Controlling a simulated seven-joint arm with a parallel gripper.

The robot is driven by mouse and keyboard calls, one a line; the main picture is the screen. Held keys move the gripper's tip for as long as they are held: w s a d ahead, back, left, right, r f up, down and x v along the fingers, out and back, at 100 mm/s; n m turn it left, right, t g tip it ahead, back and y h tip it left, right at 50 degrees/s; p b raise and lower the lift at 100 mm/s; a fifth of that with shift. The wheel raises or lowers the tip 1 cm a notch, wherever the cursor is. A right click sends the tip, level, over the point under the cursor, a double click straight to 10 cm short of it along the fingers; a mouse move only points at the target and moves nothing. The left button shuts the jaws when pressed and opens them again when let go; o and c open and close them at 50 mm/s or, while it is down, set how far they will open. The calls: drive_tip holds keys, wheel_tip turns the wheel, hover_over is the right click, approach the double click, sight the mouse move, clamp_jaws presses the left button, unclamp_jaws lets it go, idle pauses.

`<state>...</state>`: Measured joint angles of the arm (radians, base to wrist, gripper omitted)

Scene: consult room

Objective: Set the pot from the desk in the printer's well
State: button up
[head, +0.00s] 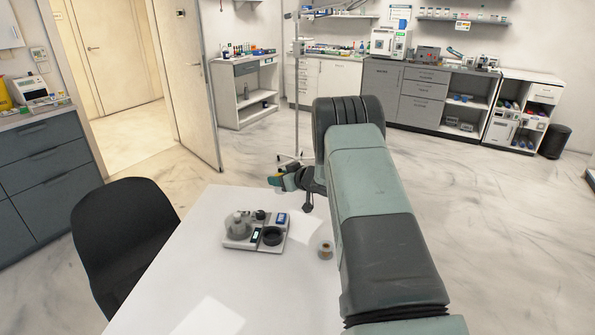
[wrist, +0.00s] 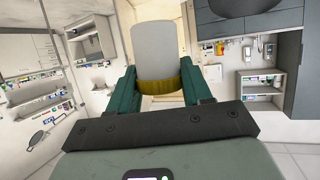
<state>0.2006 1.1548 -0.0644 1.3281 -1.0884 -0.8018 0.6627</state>
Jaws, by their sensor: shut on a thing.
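My gripper (wrist: 158,88) is shut on a pale grey cylinder with an olive-yellow band (wrist: 156,50), which looks like the pot; one dark green finger lies on each side of the band. In the head view my gripper (head: 279,180) is small and partly hidden by my arm, beyond the desk's far edge, and the held thing is hard to make out. The printer (head: 240,243) is a light grey unit on the desk (head: 185,275), with a round black-rimmed well (head: 272,236) at its front right. The well looks empty.
A small clear jar with an orange middle (head: 325,251) stands on the desk right of the printer, close to my arm. A black chair (head: 122,235) is at the desk's left. A thin pole stand (head: 296,110) rises behind my gripper. The desk's front is mostly clear.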

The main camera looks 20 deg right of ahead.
drive_tip(key=s+a+f+n+g+y, duration=0.1)
drive_tip(key=s, duration=0.1)
drive_tip(key=s+a+f+n+g+y, duration=0.1)
drive_tip(key=s+a+n+y, duration=0.1)
drive_tip(key=s, duration=0.1)
drive_tip(key=s+a+f+n+g+y, duration=0.1)
drive_tip(key=s+a+n+g, duration=0.1)
drive_tip(key=s, duration=0.1)
drive_tip(key=shift+s+f+y, duration=0.2)
drive_tip(key=shift+y, duration=0.2)
drive_tip(key=shift+c, duration=0.6)
drive_tip(key=shift+n+g, duration=0.4)
drive_tip(key=shift+n, duration=0.1)
drive_tip(key=shift+s+a+f, duration=0.1)
drive_tip(key=shift+s+f, duration=0.1)
drive_tip(key=shift+f, duration=0.85)
drive_tip(key=shift+s+a+f, duration=0.1)
drive_tip(key=shift+s+f, duration=0.1)
drive_tip(key=shift+f, duration=0.85)
drive_tip(key=shift+d+f, duration=0.1)
drive_tip(key=shift+f, duration=1.55)
drive_tip(key=o, duration=1.5)
drive_tip(key=shift+o, duration=0.2)
drive_tip(key=shift+r, duration=0.1)
wheel_tip(320, 180, up, 7)
